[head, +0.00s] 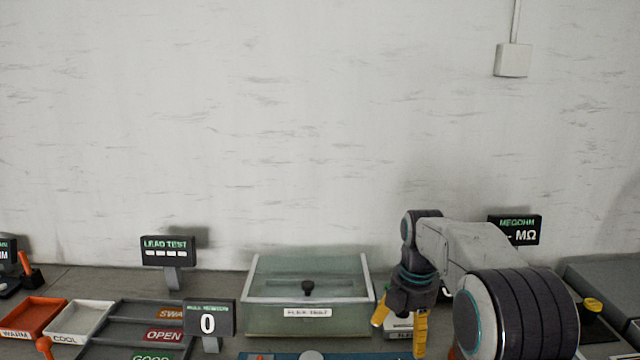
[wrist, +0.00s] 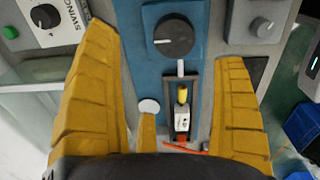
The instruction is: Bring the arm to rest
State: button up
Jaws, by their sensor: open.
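My arm reaches in from the lower right in the head view, its large dark joint in front of the bench. My gripper (head: 400,328) points down over the bench, right of the glass-lidded box, with its yellow fingers spread. In the wrist view my gripper (wrist: 170,90) is open, with nothing held between the fingers. Beyond the fingers lies a blue panel (wrist: 172,70) with a black knob (wrist: 174,35). A small white piece with a yellow top (wrist: 182,115) sits in a dark slot on the panel.
The glass-lidded box (head: 306,290) stands left of my gripper. A lead test display (head: 167,251), a counter showing 0 (head: 209,322), a megohm display (head: 515,230), and orange (head: 33,316) and white trays (head: 82,320) stand along the bench. The space above the bench at left is clear.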

jog(key=shift+s+f+m, duration=0.2)
jog(key=shift+f+m, duration=0.25)
jog(key=shift+m, duration=0.75)
jog(key=s+f+m, duration=0.1)
jog(key=m, duration=0.1)
jog(key=s+f+m, duration=0.1)
jog(key=f+m, duration=0.1)
jog(key=m, duration=0.1)
jog(key=s+f+m+g, duration=0.1)
jog(key=s+m, duration=0.1)
jog(key=m, duration=0.1)
jog(key=shift+f, duration=0.2)
jog(key=s+m, duration=0.3)
jog(key=s, duration=0.1)
jog(key=s+r+m, duration=0.1)
jog(key=s+m, duration=0.2)
jog(key=s, duration=0.2)
jog(key=s+m, duration=0.3)
jog(key=s, duration=0.1)
jog(key=shift+s+r+p, duration=0.25)
jog(key=shift+p, duration=0.15)
jog(key=s+r+t+p, duration=0.2)
jog(key=s+r+t, duration=0.1)
jog(key=s+r, duration=0.6)
jog(key=shift+s+t, duration=0.3)
jog(key=shift+s, duration=0.8)
